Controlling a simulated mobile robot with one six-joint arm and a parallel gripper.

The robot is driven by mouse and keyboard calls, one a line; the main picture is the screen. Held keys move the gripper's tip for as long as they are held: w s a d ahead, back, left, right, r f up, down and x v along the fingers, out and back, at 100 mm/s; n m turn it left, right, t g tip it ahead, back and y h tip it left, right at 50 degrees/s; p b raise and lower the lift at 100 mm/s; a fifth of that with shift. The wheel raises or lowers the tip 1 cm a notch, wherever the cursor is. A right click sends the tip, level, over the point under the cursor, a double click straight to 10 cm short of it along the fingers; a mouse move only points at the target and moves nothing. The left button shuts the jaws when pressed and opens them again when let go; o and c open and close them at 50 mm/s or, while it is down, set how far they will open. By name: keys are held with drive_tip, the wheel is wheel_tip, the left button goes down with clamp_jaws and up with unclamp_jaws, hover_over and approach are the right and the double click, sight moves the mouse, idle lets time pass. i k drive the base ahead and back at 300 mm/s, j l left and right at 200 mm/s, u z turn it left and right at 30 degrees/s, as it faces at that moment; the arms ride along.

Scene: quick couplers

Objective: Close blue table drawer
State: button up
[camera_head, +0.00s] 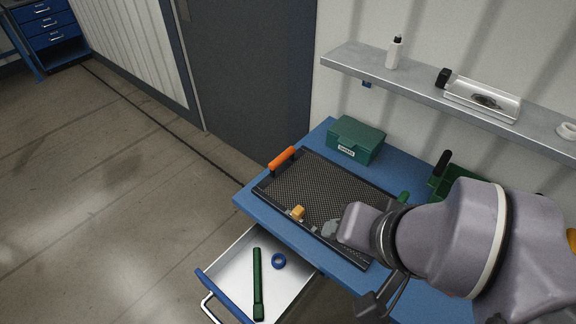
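The blue table drawer (224,297) is open, pulled out from under the blue table (252,205) toward the lower left. It has a blue front, a pale handle (208,308) and a white inside. A dark green flashlight-like rod (258,285) and a blue ring (278,261) lie in it. My arm reaches in from the right over the table. My gripper (372,303) seems to show at the lower middle, to the right of the drawer and apart from its handle. Its fingers are too unclear to tell whether they are open.
A black mesh tray (318,187) with an orange handle (282,158) lies on the table, holding a small yellow-orange piece (297,212). A green box (355,140) stands behind it. A metal shelf (425,92) runs above. The floor left of the drawer is clear.

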sight(229, 279)
drive_tip(key=j+u, duration=0.15)
drive_tip(key=u, duration=0.2)
drive_tip(key=j+u, duration=0.2)
drive_tip(key=u, duration=0.2)
drive_tip(key=j+u, duration=0.2)
drive_tip(key=u, duration=0.15)
drive_tip(key=j, duration=0.55)
drive_tip(key=k+j+z, duration=0.15)
drive_tip(key=j, duration=0.4)
